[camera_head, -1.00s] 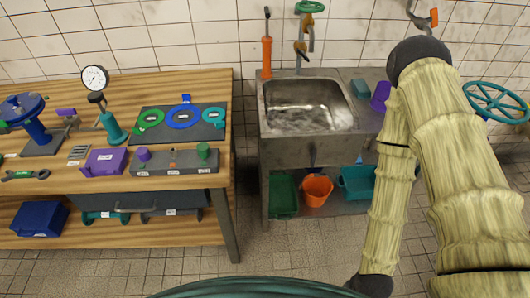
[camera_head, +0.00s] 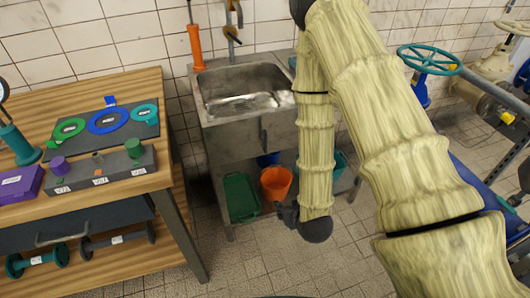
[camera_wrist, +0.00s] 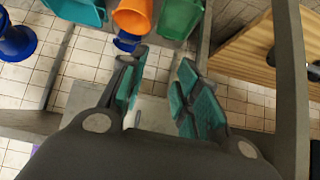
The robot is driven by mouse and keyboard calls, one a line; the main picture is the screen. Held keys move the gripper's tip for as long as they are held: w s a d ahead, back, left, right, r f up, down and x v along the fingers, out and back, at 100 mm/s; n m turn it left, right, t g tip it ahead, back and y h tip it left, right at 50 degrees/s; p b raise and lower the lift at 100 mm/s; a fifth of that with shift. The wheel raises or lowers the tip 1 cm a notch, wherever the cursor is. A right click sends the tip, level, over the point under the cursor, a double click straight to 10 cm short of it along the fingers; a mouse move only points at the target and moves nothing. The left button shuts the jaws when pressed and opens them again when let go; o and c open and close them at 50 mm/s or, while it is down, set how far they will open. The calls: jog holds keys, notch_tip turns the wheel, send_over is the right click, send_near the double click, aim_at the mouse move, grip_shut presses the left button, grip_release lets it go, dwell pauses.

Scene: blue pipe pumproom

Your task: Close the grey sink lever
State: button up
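The metal sink (camera_head: 215,140) stands against the tiled wall, its basin holding what looks like water. A small dark grey upright piece (camera_head: 263,139) on the sink's front looks like the lever, but I cannot be sure. My gripper (camera_head: 284,212) is low in front of the sink's lower shelf, below that piece and partly hidden by my arm. In the wrist view my gripper (camera_wrist: 158,88) has its teal-padded fingers apart with nothing between them. I cannot make out the lever in the wrist view.
A green bin (camera_head: 241,197) and an orange bucket (camera_head: 276,183) stand under the sink. The wooden workbench (camera_head: 90,95) is to the left. Pipework with a teal handwheel (camera_head: 429,59) is at right. The tiled floor between bench and sink has some free room.

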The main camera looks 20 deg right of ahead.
jog(key=w+r+t+b, duration=0.3)
jog(key=w+t+b, duration=0.2)
jog(key=w+b, duration=0.3)
jog(key=t+b, duration=0.4)
jog(key=b, duration=0.1)
send_near(266, 141)
jog(key=w, duration=1.1)
grip_shut()
